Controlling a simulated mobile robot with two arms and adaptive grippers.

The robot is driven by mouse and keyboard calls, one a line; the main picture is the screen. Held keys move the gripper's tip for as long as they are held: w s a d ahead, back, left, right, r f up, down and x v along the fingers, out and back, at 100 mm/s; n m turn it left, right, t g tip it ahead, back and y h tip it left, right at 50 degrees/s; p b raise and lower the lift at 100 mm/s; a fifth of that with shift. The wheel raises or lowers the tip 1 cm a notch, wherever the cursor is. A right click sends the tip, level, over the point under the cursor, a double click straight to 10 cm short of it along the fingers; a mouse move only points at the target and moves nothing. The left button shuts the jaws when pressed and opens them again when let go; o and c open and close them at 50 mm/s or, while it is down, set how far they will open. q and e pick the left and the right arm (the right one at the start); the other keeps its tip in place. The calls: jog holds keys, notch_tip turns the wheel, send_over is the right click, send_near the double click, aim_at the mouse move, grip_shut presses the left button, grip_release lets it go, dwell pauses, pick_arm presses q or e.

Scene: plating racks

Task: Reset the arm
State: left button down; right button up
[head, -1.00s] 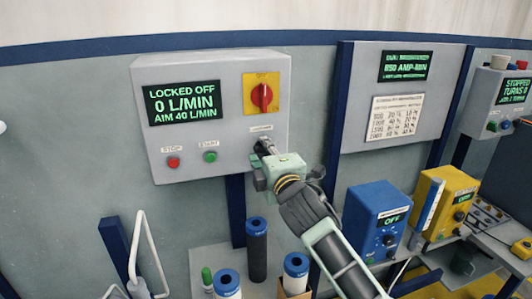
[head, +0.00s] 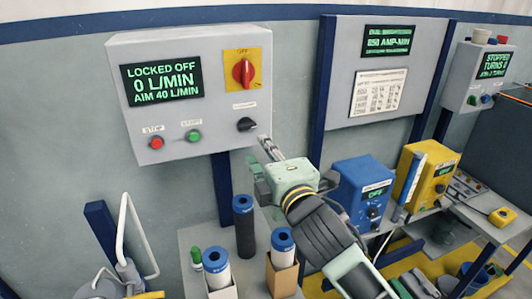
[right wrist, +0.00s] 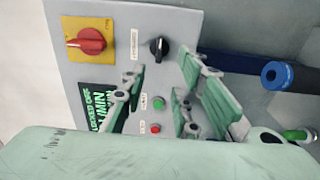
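My right gripper (head: 266,160) is below and to the right of the black knob (head: 246,124) on the grey control box (head: 185,50), apart from it. In the right wrist view its two green-padded fingers (right wrist: 170,100) are spread with nothing between them; the knob (right wrist: 158,48) shows beyond them. The box's screen (head: 161,82) reads LOCKED OFF, 0 L/MIN, AIM 40 L/MIN. A red rotary switch (head: 243,71) sits on a yellow plate above the knob. My left gripper is not in view.
Blue-capped cylinders (head: 243,225) stand on a bench below the box. A blue unit (head: 360,180) and a yellow unit (head: 430,175) stand to the right of my right arm. A white bent pipe (head: 124,225) stands at the lower left. Blue posts support the panels.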

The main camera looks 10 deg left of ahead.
jog(key=shift+s, duration=0.1)
jog(key=s+d+f+m+g+h, duration=0.25)
jog(key=s+d+f+m, duration=0.25)
jog(key=d+f+m, duration=0.5)
jog(key=s+d+f+m+g+h, duration=0.2)
jog(key=s+d+f+m+h, duration=0.2)
jog(key=d+f, duration=0.75)
jog(key=s+d+f+m+g+h, duration=0.1)
jog(key=s+d+f+m+g, duration=0.15)
jog(key=s+d+f, duration=0.4)
jog(key=s+d+f+m+g+h, duration=0.1)
jog(key=s+d+f+m+g, duration=0.2)
jog(key=s, duration=0.6)
jog(key=s+d+f+m+g+h, duration=0.1)
jog(key=s+d+f+m+g, duration=0.15)
jog(key=s+f, duration=0.45)
notch_tip(320, 180, down, 25)
jog(key=s+b, duration=0.2)
jog(key=s+d+f+b, duration=0.1)
jog(key=s+f, duration=0.7)
jog(key=f, duration=0.2)
jog(key=s+d+f+g+b, duration=0.1)
jog(key=s+d+f, duration=0.1)
jog(key=s+f, duration=0.7)
jog(key=shift+s+d+f, duration=0.15)
jog(key=shift+d+f, duration=0.1)
jog(key=shift+f, duration=0.4)
